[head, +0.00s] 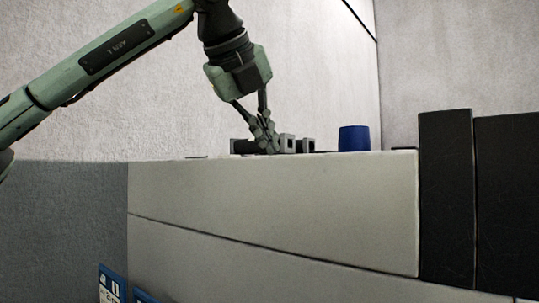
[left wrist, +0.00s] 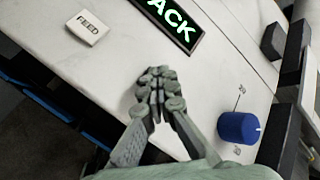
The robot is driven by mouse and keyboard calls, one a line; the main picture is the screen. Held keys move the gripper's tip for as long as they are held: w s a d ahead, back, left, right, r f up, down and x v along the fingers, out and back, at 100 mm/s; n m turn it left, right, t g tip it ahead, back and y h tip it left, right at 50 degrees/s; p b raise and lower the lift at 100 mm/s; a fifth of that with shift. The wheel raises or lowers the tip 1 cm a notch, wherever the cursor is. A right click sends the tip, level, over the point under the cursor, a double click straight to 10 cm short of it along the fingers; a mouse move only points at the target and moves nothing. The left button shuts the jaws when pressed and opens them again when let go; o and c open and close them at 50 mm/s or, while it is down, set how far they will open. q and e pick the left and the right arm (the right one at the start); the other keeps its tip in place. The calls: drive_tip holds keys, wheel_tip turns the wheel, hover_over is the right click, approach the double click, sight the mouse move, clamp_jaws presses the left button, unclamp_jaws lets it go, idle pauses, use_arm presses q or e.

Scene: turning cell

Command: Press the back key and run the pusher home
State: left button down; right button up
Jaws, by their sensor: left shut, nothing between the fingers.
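In the left wrist view, a dark sign (left wrist: 172,22) with lit green letters reading "ACK" is cut off by the top edge. A pale key marked FEED (left wrist: 88,28) lies to its left on the light panel (left wrist: 120,62). My left gripper (left wrist: 155,82) is shut and empty, with its fingertips over the panel below the sign. In the head view my left gripper (head: 264,132) points down at the top of the light cabinet (head: 270,200); contact cannot be told. The pusher cannot be made out. My right gripper is out of view.
A blue knob (head: 354,138) stands on the cabinet top to the right of my gripper and also shows in the left wrist view (left wrist: 239,127). Tall dark panels (head: 446,200) stand at the right.

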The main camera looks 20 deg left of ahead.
use_arm(q)
drive_tip(key=shift+r+p, duration=0.6)
drive_tip(key=shift+r, duration=0.2)
drive_tip(key=shift+r+p, duration=1.9)
drive_tip(key=shift+r, duration=0.7)
drive_tip(key=shift+f, duration=0.1)
